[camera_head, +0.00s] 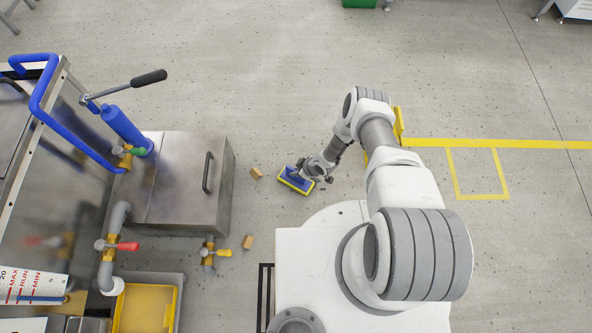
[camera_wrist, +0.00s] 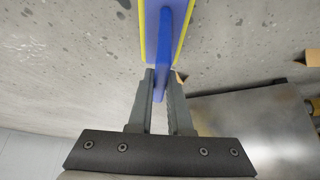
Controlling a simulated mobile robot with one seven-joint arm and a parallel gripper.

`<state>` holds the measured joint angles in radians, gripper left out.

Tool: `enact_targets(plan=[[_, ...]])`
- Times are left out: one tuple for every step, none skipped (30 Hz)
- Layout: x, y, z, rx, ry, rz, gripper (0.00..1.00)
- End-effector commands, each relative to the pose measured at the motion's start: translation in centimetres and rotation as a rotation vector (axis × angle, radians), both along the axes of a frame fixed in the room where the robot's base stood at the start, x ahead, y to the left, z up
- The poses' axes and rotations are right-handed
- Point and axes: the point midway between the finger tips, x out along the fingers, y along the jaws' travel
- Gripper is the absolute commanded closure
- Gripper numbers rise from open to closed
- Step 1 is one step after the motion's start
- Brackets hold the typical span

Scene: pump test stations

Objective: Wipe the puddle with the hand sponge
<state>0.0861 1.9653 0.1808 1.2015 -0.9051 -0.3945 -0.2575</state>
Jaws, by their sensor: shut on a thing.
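The hand sponge (camera_head: 295,181) is a blue block with a yellow pad and a blue handle. In the head view it is low over the floor, right of the steel tank; I cannot tell whether it touches the floor. My gripper (camera_head: 312,176) is shut on its handle. In the wrist view the sponge (camera_wrist: 150,32) extends up past the top edge, and my gripper (camera_wrist: 163,86) has its two dark fingers on either side of the blue handle. I cannot make out a puddle in either view; the floor shows only speckles and dark spots.
A steel tank (camera_head: 185,185) with a handle stands left of the sponge. A yellow tray (camera_head: 145,308) is lower left. Floor above the sponge is clear.

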Motion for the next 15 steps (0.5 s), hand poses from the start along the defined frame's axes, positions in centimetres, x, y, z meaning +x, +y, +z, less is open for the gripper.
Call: enact_targets(plan=[[0.0,0.0,-0.1,0.001,0.0,-0.001,1.0],[0.0,0.0,-0.2,0.001,0.0,-0.001,1.0],[0.0,0.0,-0.3,0.0,0.0,-0.001,1.0],[0.0,0.0,-0.3,0.0,0.0,-0.001,1.0],[0.0,0.0,-0.3,0.0,0.0,-0.001,1.0],[0.0,-0.1,-0.3,0.0,0.0,-0.001,1.0],[0.0,-0.2,-0.3,0.001,0.001,-0.002,1.0],[0.0,-0.3,-0.3,0.0,0.0,-0.002,1.0],[0.0,-0.6,-0.2,0.0,0.0,-0.004,1.0],[0.0,-0.9,-0.2,0.0,0.0,-0.004,1.0],[0.0,-1.1,-0.2,0.0,-0.001,-0.003,1.0],[0.0,-1.5,-0.2,0.0,-0.001,-0.003,1.0],[0.0,-1.8,-0.2,-0.001,0.0,-0.004,1.0],[0.0,-2.1,-0.1,-0.001,0.0,-0.003,1.0],[0.0,-2.4,-0.1,-0.002,0.0,-0.002,1.0]])
